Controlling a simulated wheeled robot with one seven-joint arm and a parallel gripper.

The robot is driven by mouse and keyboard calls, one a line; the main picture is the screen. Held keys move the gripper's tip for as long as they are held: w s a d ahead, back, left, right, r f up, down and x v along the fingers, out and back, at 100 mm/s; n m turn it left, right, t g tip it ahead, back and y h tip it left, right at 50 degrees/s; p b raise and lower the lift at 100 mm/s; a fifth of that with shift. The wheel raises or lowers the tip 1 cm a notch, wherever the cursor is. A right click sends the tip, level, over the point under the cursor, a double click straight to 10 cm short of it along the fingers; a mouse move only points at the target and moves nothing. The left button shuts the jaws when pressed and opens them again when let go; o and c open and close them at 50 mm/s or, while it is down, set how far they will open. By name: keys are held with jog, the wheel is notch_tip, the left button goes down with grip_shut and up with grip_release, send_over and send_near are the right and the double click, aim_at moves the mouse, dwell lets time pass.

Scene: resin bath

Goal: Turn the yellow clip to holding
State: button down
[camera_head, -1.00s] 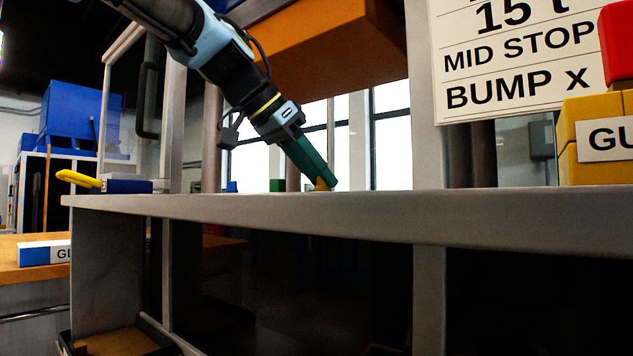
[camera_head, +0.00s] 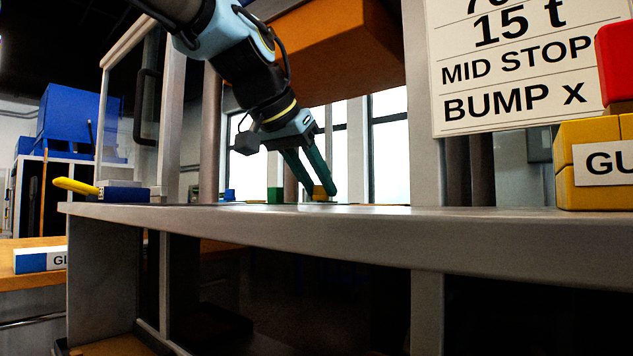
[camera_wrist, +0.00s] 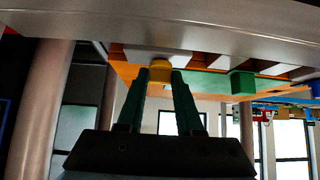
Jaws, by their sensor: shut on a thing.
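The yellow clip (camera_head: 320,191) is a small piece low over the far part of the grey bed, seen in the head view beside a green block (camera_head: 275,195). My gripper (camera_head: 319,192) reaches down to it from the upper left, with two green fingers. In the wrist view the yellow clip (camera_wrist: 160,71) sits between the tips of my gripper (camera_wrist: 161,76), with a finger on each side, so it is shut on the clip. The clip's base is mostly hidden in the head view by the bed's edge, and I cannot read its setting.
The grey bed edge (camera_head: 350,222) runs across the front. A large orange block (camera_head: 330,50) hangs above my gripper. Grey posts (camera_head: 425,110) stand at the sides. A yellow lever (camera_head: 77,187) on a blue block is at left, yellow boxes (camera_head: 588,190) and a sign (camera_head: 510,75) at right.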

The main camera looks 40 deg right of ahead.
jog(key=shift+f, duration=0.1)
jog(key=c, duration=0.6)
grip_release()
jog(key=shift+o, duration=0.2)
jog(key=v, duration=1.1)
jog(key=shift+p, duration=0.45)
